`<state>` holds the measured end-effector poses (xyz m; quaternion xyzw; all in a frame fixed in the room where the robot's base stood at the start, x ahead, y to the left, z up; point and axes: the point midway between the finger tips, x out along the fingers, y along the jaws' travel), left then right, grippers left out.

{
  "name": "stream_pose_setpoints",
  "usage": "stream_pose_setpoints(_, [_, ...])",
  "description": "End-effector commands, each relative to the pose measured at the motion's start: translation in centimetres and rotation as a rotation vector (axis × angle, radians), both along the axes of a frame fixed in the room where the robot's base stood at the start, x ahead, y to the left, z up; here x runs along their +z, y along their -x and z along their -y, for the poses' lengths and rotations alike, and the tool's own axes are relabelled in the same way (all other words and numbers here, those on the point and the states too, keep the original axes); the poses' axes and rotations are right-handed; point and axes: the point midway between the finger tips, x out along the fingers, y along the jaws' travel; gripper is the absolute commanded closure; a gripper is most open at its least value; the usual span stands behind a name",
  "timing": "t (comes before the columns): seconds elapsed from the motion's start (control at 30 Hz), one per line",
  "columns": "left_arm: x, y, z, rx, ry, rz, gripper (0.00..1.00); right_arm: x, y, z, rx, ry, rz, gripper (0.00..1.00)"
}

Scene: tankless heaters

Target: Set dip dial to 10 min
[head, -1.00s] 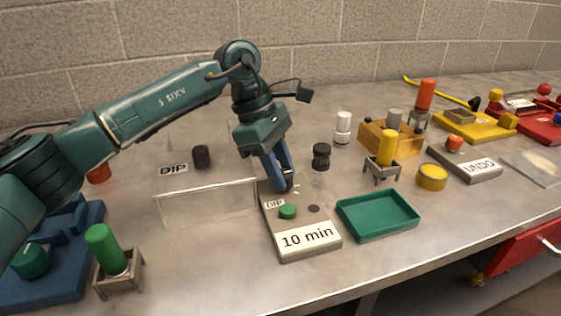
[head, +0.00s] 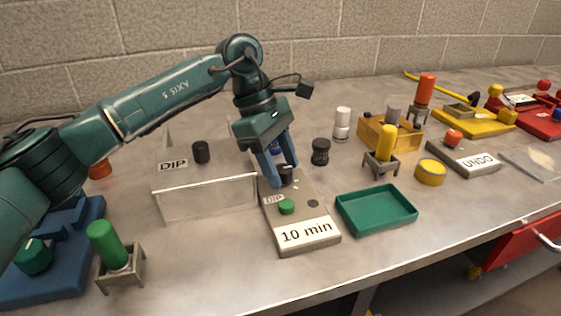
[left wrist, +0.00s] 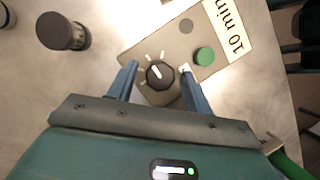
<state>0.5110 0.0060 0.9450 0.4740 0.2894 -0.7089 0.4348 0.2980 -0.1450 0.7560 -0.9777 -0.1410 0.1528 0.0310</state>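The dip control box (head: 318,214) is a grey block labelled "DIP" and "10 min", with a green button (head: 287,207). Its black dial (head: 286,173) stands at the far end and shows in the left wrist view (left wrist: 160,75) with a white pointer mark and white ticks around it. The pointer seems to face the picture's top; which setting it marks I cannot tell. My left gripper (head: 281,171) is open, its blue fingers either side of the dial. In the left wrist view (left wrist: 158,84) gaps show between the fingers and the dial. My right gripper is not in view.
A clear box labelled "DIP" (head: 205,195) stands left of the control box. A green tray (head: 376,210) is close on its right. A black knobbed cylinder (head: 320,152) stands behind, right of my gripper. A green cylinder in a stand (head: 107,246) is at the front left.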

Motion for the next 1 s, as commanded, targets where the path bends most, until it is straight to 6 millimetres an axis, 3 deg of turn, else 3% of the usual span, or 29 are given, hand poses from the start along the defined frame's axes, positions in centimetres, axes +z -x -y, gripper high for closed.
stream_pose_setpoints(0.37, [0.8,-0.2,-0.3,0.001,-0.002,0.001,0.48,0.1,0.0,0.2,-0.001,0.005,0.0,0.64])
stream_pose_setpoints(0.8, [9.3,-1.8,-3.4,0.003,0.0,0.002,0.48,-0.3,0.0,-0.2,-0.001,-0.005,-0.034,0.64])
stream_pose_setpoints(1.0, [11.6,-2.2,-4.3,0.001,-0.001,0.0,0.48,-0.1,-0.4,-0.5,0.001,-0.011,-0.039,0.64])
